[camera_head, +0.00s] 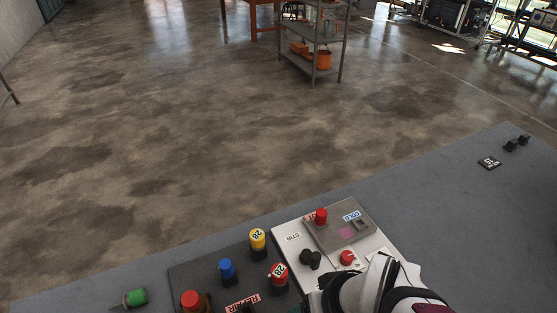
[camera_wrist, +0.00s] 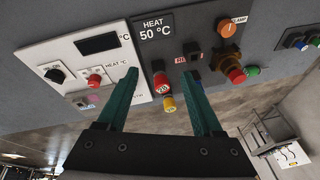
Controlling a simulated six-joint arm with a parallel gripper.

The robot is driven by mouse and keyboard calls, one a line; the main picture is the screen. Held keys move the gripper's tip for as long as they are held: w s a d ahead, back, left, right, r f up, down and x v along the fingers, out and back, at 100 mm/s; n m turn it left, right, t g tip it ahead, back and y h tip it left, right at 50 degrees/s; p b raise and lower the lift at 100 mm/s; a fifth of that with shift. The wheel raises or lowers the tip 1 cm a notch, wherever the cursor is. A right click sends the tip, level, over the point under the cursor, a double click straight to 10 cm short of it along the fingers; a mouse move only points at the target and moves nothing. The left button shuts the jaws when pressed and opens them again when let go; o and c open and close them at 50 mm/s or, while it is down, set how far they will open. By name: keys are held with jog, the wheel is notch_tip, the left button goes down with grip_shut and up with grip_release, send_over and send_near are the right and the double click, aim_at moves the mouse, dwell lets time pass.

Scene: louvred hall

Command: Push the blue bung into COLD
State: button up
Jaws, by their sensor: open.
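The blue bung (camera_head: 226,268) stands upright on the dark panel (camera_head: 203,268) in the head view. A red bung (camera_head: 320,215) stands at the plate's other end. My gripper (camera_wrist: 161,75) is open, its teal fingers apart over the panels, with nothing held.
A yellow bung (camera_head: 258,238) and a red numbered bung (camera_head: 278,272) stand right of the blue one. A large red button (camera_head: 190,298) is left of it. A green item (camera_head: 135,298) lies far left.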

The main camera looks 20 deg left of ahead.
jog(key=w+a+f+n+t, duration=0.1)
jog(key=w+a+f+n, duration=0.1)
jog(key=a+f+n, duration=0.35)
jog(key=n+t+y, duration=0.2)
jog(key=n+t, duration=0.7)
jog(key=n, duration=2.1)
send_near(225, 272)
jog(key=w, duration=0.1)
jog(key=shift+m, duration=0.25)
jog(key=x, duration=1)
jog(key=shift+a+f, duration=0.2)
grip_shut()
